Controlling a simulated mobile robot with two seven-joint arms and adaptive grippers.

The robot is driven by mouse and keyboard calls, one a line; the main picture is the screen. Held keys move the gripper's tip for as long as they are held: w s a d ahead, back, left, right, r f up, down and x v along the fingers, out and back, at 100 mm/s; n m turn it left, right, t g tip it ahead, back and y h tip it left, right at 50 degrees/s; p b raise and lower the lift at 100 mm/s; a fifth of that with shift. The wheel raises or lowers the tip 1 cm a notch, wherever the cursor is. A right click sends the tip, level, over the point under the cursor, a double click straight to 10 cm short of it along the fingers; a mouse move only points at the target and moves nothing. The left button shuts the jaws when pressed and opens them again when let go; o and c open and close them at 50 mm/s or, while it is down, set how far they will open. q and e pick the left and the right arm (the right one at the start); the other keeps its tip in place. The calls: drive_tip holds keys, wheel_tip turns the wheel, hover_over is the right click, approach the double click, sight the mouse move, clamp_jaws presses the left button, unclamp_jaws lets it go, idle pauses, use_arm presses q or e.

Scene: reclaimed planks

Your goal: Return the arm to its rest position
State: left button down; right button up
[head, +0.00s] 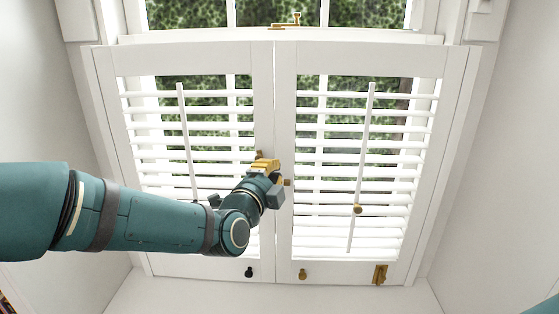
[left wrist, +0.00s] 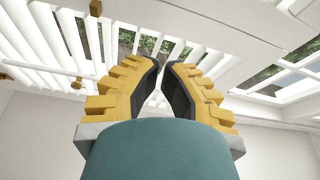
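My left arm reaches in from the left in the head view, and its gripper (head: 266,164) is in front of the middle stiles of the white shutters, where the two panels meet. In the left wrist view the yellow fingers with dark pads (left wrist: 163,68) stand a little apart, with a narrow gap between them and nothing held. The shutters stand behind the fingertips, and I cannot tell whether the fingers touch them. The left shutter panel (head: 130,236) and right shutter panel (head: 285,250) look closed. My right gripper is out of view.
A white tilt rod (head: 187,140) hangs on the left panel and another (head: 364,150) on the right one. Small knobs (head: 303,274) and a brass latch (head: 380,274) sit along the bottom. White walls flank the recess. The space right of my left gripper is clear.

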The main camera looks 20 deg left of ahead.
use_arm(q)
drive_tip(key=s+d+f+n+g, duration=0.1)
drive_tip(key=d+f+n+g, duration=0.15)
drive_tip(key=f, duration=0.75)
drive_tip(key=s+d+f+n+g+h, duration=0.1)
drive_tip(key=s+f+n+g, duration=0.15)
drive_tip(key=f, duration=0.65)
drive_tip(key=s+d+f+n+g, duration=0.1)
drive_tip(key=d+f+n+g, duration=0.2)
drive_tip(key=f, duration=0.7)
drive_tip(key=s+d+f+n+g+h, duration=0.1)
drive_tip(key=s+f+n+g, duration=0.3)
drive_tip(key=s+f, duration=0.4)
drive_tip(key=s+d+f+n+g, duration=0.3)
drive_tip(key=s+f+n+g, duration=0.2)
drive_tip(key=s+f, duration=0.3)
wheel_tip(320, 180, down, 3)
drive_tip(key=shift+s+r+n+h, duration=0.2)
drive_tip(key=shift+s+n+h, duration=0.2)
drive_tip(key=shift+n, duration=0.4)
